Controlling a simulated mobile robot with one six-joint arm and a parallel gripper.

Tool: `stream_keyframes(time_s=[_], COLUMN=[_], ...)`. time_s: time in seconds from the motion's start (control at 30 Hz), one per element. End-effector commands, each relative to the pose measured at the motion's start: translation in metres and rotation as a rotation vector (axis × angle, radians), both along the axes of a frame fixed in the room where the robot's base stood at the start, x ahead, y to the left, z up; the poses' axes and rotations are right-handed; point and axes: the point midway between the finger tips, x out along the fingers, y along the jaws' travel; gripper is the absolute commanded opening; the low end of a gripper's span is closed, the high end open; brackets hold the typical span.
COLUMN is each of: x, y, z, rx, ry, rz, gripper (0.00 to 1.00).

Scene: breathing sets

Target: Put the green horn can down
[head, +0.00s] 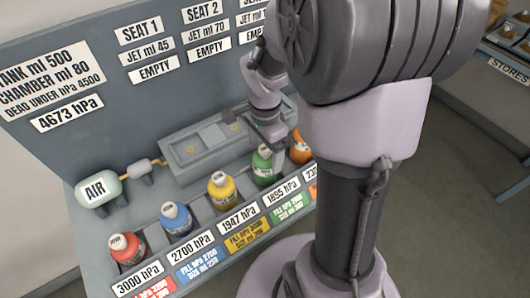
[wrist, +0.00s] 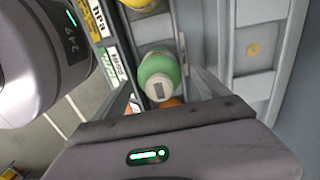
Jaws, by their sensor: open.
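The green horn can (head: 264,168) stands upright in the front rack, behind the label reading 1895 hPa. It also shows in the wrist view (wrist: 160,70), with its pale cap facing the camera. My gripper (head: 268,142) is open at the top of the green can. In the wrist view its fingers lie on either side of the can, and I cannot tell whether they touch it. The can's lower part is hidden by the rack's front.
Red (head: 125,249), blue (head: 175,219) and yellow (head: 221,190) cans stand to the left in the rack; an orange can (head: 299,148) is close on the right. A grey block with seats (head: 207,145) lies behind. An AIR tank (head: 98,190) is at left. Wall signs read EMPTY.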

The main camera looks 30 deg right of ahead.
Motion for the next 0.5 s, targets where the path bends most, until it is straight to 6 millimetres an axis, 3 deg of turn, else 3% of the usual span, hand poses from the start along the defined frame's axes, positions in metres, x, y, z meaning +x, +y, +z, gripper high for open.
stream_keyframes(time_s=[0.03,0.2,0.4,0.5], x=[0.001,0.001,0.000,-0.008], y=[0.000,0.000,0.001,0.021], z=[0.021,0.069,0.097,0.121], rx=[-0.001,-0.001,-0.001,-0.001], ry=[-0.004,-0.005,-0.005,-0.070], rz=[0.000,0.001,0.007,0.131], gripper=[0.85,0.85,0.85,0.85])
